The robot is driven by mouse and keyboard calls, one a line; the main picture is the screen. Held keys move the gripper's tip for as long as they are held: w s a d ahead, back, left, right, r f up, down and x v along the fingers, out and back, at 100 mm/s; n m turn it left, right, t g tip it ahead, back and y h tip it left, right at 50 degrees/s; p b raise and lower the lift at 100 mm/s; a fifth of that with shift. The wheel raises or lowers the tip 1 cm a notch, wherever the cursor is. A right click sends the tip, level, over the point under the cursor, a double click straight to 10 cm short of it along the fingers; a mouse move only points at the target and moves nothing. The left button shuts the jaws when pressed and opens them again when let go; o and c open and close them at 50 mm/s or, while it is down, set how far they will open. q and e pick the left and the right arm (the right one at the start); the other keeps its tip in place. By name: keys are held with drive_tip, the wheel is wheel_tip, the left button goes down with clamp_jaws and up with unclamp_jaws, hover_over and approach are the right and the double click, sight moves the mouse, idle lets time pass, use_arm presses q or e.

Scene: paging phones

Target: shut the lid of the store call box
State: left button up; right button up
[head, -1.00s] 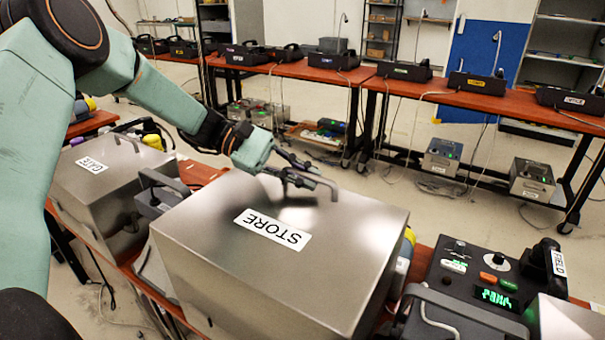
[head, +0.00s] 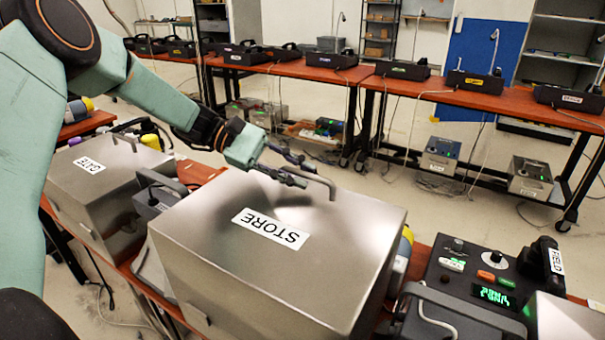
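The store call box (head: 250,300) is a large brushed-metal box in the lower middle of the head view. Its lid (head: 350,230) carries a white STORE label (head: 270,228) and lies over the box, hiding the inside. I cannot tell whether it is fully seated. A bent grey handle (head: 325,183) stands at the lid's far edge. My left gripper (head: 311,174) is at that far edge beside the handle, with its two dark fingers apart and nothing seen between them. Contact with the handle or lid is unclear. My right gripper is out of view.
A metal GATE box (head: 75,205) stands to the left. A FIELD phone panel (head: 475,280) with a handset and green display is at the right. A dark handset unit (head: 155,195) sits between the metal boxes. Red tables (head: 460,97) with several black units stand behind, across open floor.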

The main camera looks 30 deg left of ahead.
use_arm(q)
wheel_tip(320, 180, up, 3)
hover_over(250, 178)
drive_tip(key=shift+r, duration=0.2)
drive_tip(key=shift+s+f, duration=0.1)
idle(0.5)
